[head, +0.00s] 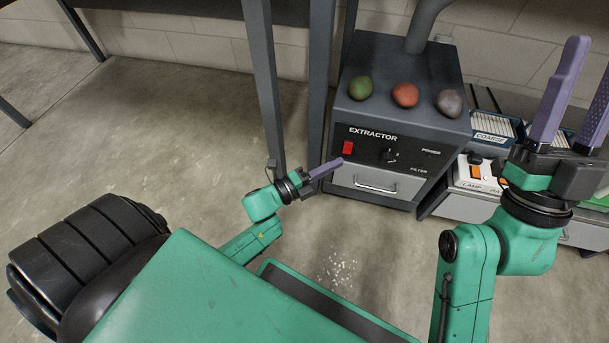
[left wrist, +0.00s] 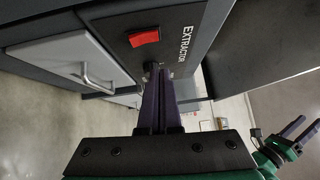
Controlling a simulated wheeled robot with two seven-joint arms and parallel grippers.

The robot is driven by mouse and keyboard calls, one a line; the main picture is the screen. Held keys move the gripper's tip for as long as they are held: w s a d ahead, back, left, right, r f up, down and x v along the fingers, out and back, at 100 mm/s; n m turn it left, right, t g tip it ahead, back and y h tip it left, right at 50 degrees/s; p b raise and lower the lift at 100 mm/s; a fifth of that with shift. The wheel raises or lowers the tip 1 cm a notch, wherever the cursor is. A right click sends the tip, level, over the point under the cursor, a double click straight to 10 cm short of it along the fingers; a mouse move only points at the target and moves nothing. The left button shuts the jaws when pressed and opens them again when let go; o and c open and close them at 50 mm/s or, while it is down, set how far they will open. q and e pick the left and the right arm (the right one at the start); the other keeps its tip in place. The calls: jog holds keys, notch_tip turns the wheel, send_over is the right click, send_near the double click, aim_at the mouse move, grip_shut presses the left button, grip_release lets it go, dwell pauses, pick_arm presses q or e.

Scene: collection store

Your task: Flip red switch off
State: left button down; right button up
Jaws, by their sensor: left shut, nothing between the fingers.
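The red switch (head: 348,148) is a small rocker on the front of the dark grey extractor (head: 415,122), under the left end of its label. The left wrist view shows the red switch (left wrist: 145,37) close up, beyond the fingertips and above them in the picture. My left gripper (head: 341,161) is shut and empty, its purple fingers pointing at the extractor front just below the switch. A gap between fingertips and switch cannot be judged in the head view. My right gripper (head: 590,95) is raised at the right, its purple fingers apart and empty.
Green, red and grey egg-shaped stones (head: 405,95) lie on the extractor. A black knob (head: 388,156) and a drawer with a handle (head: 377,186) are near the switch. A lamp switch box (head: 478,172) and a tray labelled coarse (head: 492,130) stand right. Open floor lies left.

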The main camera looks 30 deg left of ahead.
pick_arm(q)
jog(key=p+v, duration=0.3)
jog(key=v, duration=0.5)
jog(key=shift+s+r, duration=0.2)
jog(key=shift+r, duration=0.4)
pick_arm(e)
jog(key=a+f+m+g+h, duration=0.1)
jog(key=f+g, duration=0.2)
jog(key=f, duration=0.7)
jog(key=w+a+f+m+g+h, duration=0.1)
jog(key=f+g+h, duration=0.1)
jog(key=f, duration=0.8)
jog(key=a+f+m+g+h, duration=0.1)
jog(key=f+g, duration=0.3)
jog(key=f, duration=0.7)
jog(key=shift+w+a+m+g+h, duration=0.3)
jog(key=shift+a+h, duration=0.2)
jog(key=shift+h, duration=0.2)
pick_arm(q)
jog(key=shift+a, duration=0.1)
